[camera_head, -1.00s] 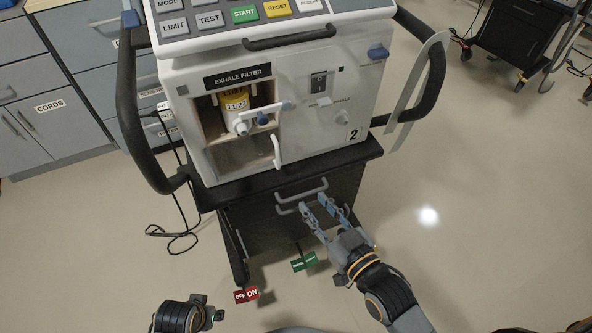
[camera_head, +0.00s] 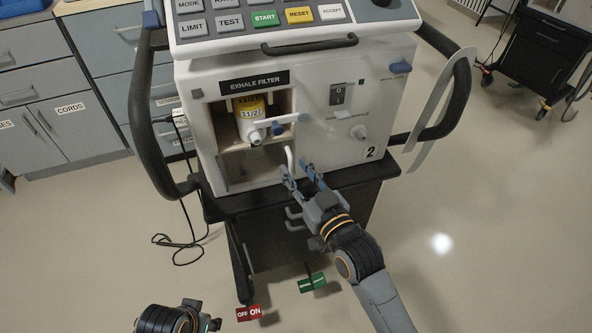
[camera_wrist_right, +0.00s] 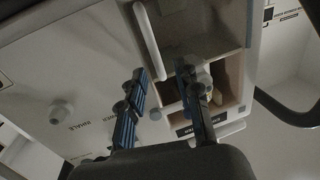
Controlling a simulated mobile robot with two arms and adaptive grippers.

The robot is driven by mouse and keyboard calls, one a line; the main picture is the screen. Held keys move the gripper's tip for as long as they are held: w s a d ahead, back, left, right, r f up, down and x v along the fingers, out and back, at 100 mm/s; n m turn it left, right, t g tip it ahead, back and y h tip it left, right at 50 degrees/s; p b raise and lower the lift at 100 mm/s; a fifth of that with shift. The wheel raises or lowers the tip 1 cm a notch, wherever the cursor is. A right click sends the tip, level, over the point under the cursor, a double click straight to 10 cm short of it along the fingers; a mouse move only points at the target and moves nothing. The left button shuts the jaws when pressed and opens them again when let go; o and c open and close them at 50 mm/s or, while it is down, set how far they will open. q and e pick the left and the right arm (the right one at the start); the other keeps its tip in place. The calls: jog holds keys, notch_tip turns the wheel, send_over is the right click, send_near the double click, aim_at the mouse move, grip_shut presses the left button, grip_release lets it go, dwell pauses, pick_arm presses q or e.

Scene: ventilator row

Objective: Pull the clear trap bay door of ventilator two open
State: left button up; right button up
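Ventilator two (camera_head: 325,125) is the white machine marked "2". Its lower bay (camera_head: 245,168), under the exhale filter (camera_head: 249,115), appears covered by a clear door that looks closed, though its pane is hard to make out. A white upright bar handle (camera_head: 289,158) stands at the bay's right edge and also shows in the wrist view (camera_wrist_right: 149,40). My right gripper (camera_head: 296,168) is open and empty, its fingertips close to the handle's lower end. In the wrist view the handle lies just beyond the fingertips (camera_wrist_right: 161,76), apart from them. My left gripper (camera_head: 205,320) is low at the left, its fingers unclear.
A black cart (camera_head: 300,215) with a drawer handle bears the ventilator. Black side rails (camera_head: 150,110) flank it. A red OFF/ON tag (camera_head: 249,313) and a green tag (camera_head: 312,283) hang low.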

jog(key=shift+w+a, duration=0.2)
jog(key=shift+w, duration=0.2)
grip_shut()
